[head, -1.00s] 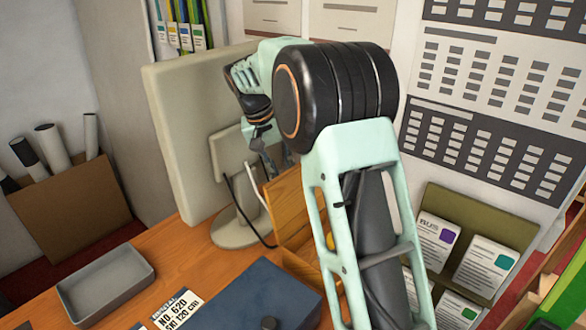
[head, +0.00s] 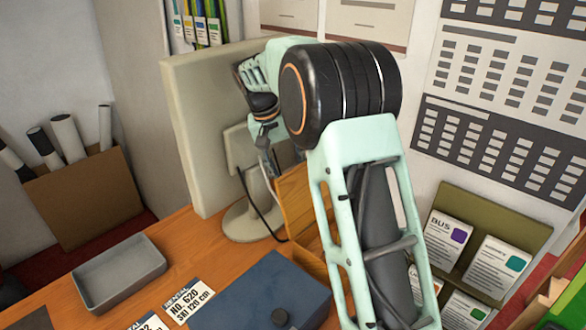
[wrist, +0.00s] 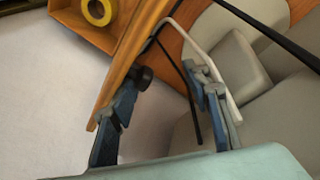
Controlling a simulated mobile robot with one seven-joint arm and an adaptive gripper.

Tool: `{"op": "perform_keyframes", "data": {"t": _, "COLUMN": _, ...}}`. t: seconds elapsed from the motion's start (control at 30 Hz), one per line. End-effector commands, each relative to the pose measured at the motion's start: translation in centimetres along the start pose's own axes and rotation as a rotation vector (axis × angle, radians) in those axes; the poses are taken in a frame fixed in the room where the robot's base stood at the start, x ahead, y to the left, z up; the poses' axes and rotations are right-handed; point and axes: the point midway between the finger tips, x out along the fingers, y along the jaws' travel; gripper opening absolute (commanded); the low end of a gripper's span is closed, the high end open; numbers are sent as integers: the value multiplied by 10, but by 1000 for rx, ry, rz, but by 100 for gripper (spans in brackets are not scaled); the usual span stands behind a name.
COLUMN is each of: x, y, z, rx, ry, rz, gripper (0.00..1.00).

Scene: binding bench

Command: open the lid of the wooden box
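The wooden box (head: 311,264) stands on the bench behind the blue case, partly hidden by my arm. Its lid (head: 297,207) stands raised, roughly upright, at the monitor side. In the wrist view the lid (wrist: 128,70) shows nearly edge-on, with the open box (wrist: 80,35) at upper left and a yellow ring (wrist: 97,11) inside. A dark round knob (wrist: 144,77) shows beside the lid. My gripper (wrist: 168,74) has its fingers apart. One finger lies close along the lid; I cannot tell whether it touches. In the head view my gripper (head: 266,150) is partly hidden.
A monitor (head: 200,130) with cables stands close behind the lid. A blue case (head: 255,295), a grey tray (head: 120,275) and printed labels (head: 188,302) lie on the bench (head: 195,250). A card rack (head: 490,215) is at right. Bare bench shows between tray and monitor.

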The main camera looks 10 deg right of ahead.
Motion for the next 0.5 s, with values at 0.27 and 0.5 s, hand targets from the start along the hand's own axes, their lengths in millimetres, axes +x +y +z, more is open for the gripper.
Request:
{"op": "perform_keyframes", "data": {"t": 0.27, "x": 8, "y": 0, "z": 5, "rx": 4, "ry": -20, "rz": -1, "gripper": 38}}
{"op": "perform_keyframes", "data": {"t": 0.5, "x": -4, "y": 1, "z": 4, "rx": 5, "ry": -16, "rz": 0, "gripper": 38}}
